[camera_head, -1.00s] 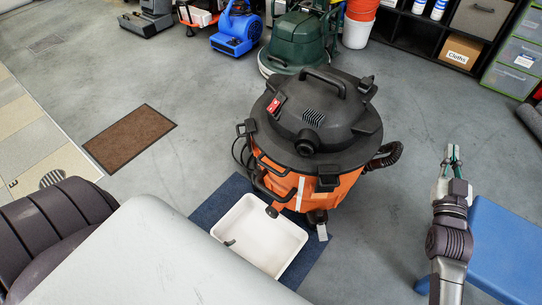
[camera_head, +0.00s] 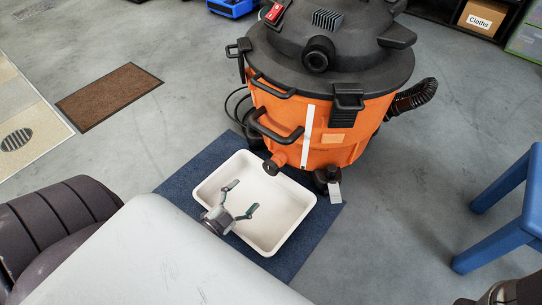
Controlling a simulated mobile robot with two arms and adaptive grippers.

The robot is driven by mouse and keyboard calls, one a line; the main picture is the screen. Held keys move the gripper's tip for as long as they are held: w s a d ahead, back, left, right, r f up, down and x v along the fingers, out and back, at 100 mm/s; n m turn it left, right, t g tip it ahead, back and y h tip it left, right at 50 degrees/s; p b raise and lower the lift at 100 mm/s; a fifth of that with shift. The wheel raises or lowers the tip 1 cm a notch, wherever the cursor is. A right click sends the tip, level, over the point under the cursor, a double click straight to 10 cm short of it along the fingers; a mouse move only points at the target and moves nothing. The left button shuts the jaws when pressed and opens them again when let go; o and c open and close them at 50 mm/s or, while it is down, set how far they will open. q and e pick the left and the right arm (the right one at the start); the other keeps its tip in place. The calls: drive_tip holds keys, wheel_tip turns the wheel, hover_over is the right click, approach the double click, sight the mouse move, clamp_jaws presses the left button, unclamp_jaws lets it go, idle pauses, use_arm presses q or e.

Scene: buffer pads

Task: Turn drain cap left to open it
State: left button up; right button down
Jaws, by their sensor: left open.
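The orange shop vacuum (camera_head: 345,141) with a black lid stands at top centre. Its dark drain cap (camera_head: 270,167) sits on a short orange spout low on the tank's front. My left gripper (camera_head: 246,195) is open and empty over the white tray. Its two dark green fingers point up and right, toward the cap, with a gap between them and the cap. Only a bit of my right arm shows at the bottom right corner; its gripper is out of view.
The white tray (camera_head: 296,222) lies on a dark blue mat (camera_head: 322,240) under the spout. A blue stool (camera_head: 495,244) stands at right. A ribbed black hose (camera_head: 412,97) sticks out right of the vacuum. A brown mat (camera_head: 108,96) lies on open floor at left.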

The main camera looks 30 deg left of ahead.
sight(269, 170)
use_arm(q)
drive_tip(key=w+b, duration=0.2)
drive_tip(key=w, duration=0.1)
drive_tip(key=w+b, duration=0.2)
drive_tip(key=w, duration=0.2)
drive_tip(key=w+d+b, duration=0.1)
drive_tip(key=w+b, duration=0.1)
drive_tip(key=w, duration=0.2)
drive_tip(key=shift+w+f, duration=0.15)
drive_tip(key=shift+f, duration=0.05)
drive_tip(key=shift+w+r+b, duration=0.2)
drive_tip(key=shift+w+b, duration=0.1)
drive_tip(key=shift+w, duration=0.5)
drive_tip(key=shift+c, duration=0.2)
drive_tip(key=c, duration=1.1)
drive_tip(key=shift+c, duration=0.2)
